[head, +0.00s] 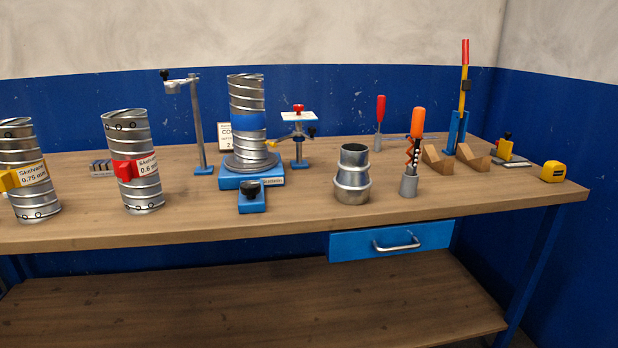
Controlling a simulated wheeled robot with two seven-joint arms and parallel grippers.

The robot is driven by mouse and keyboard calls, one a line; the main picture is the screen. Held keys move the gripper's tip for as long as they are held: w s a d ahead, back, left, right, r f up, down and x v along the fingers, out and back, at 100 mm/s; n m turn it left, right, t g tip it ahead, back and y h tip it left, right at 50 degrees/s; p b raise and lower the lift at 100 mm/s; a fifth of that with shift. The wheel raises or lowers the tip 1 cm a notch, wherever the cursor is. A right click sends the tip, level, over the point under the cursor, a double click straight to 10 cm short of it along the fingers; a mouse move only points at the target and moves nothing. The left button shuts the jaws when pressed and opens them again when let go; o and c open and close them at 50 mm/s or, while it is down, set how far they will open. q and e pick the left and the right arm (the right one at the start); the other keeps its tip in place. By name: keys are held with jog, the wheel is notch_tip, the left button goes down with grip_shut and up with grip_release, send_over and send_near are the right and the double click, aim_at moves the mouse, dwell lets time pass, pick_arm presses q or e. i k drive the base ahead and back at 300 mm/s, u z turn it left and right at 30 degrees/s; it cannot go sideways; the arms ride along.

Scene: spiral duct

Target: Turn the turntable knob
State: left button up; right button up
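The turntable (250,162) is a grey disc on a blue base (238,179) near the middle of the bench. An upright spiral duct (247,92) with a blue band stands on it. In front of the base a small blue block (252,206) carries a black knob (249,187). The knob's top and front show, and nothing blocks it from this side. Neither of my grippers is in the head view.
Spiral ducts (146,187) (36,201) stand at left on the wooden bench (290,218). A post (197,125) stands behind-left of the turntable, a small stand (299,150) to its right. A metal reducer (352,175) stands further right. A blue drawer (350,247) hangs below.

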aim_at(250, 188)
jog(key=z, duration=1)
jog(key=i, duration=0.9)
jog(key=u, duration=1.25)
